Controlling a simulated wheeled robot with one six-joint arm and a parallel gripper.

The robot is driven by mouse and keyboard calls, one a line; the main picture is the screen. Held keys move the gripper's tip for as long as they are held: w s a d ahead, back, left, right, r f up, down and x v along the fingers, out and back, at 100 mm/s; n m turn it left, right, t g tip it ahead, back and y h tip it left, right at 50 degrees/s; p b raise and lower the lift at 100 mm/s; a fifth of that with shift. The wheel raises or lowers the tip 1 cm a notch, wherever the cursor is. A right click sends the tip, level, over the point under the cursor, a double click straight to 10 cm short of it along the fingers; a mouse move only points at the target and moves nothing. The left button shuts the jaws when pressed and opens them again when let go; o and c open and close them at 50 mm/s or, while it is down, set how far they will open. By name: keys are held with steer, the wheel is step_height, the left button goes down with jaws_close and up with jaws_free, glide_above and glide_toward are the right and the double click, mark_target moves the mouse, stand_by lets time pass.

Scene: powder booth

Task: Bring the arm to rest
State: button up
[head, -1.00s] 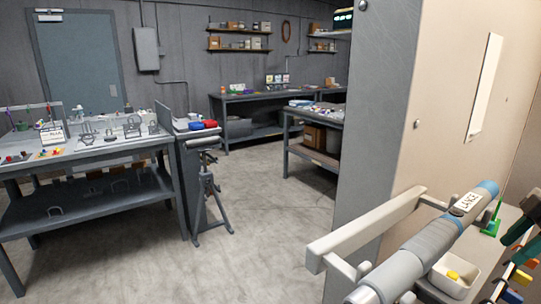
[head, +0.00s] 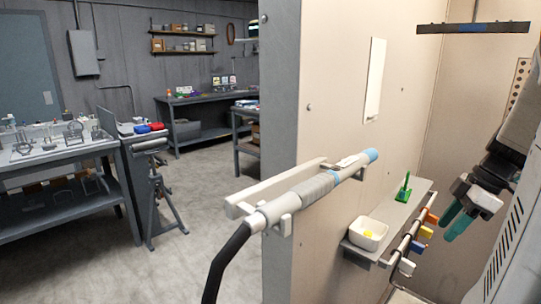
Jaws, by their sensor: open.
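My gripper (head: 457,215) is at the right of the head view, beside the booth wall. Its teal-tipped fingers point down and to the left. The jaws are open and I see nothing between them. My arm comes down from the upper right edge, partly cut off by the frame. The gripper appears to the right of a small shelf (head: 400,214), apart from it as far as I can tell.
A grey lance (head: 310,189) with a black hose lies on a wall bracket (head: 270,188). The shelf bears a white bowl (head: 367,235) and a green item (head: 404,197). Coloured tags (head: 424,232) hang below. A dark bar (head: 473,28) hangs above. Open floor (head: 205,215) lies left.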

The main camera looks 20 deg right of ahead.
steer(key=s+a+r+m+h, duration=0.1)
steer(key=a+m, duration=0.2)
steer(key=a, duration=0.7)
steer(key=s+a+r+m+h, duration=0.1)
steer(key=a+m, duration=0.2)
steer(key=a, duration=0.7)
steer(key=s+a+m+g+h, duration=0.1)
steer(key=a+m, duration=0.1)
steer(key=a, duration=0.8)
steer(key=shift+s+r+m+h, duration=0.25)
steer(key=shift+r+m+h, duration=0.05)
steer(key=shift+r+m, duration=0.1)
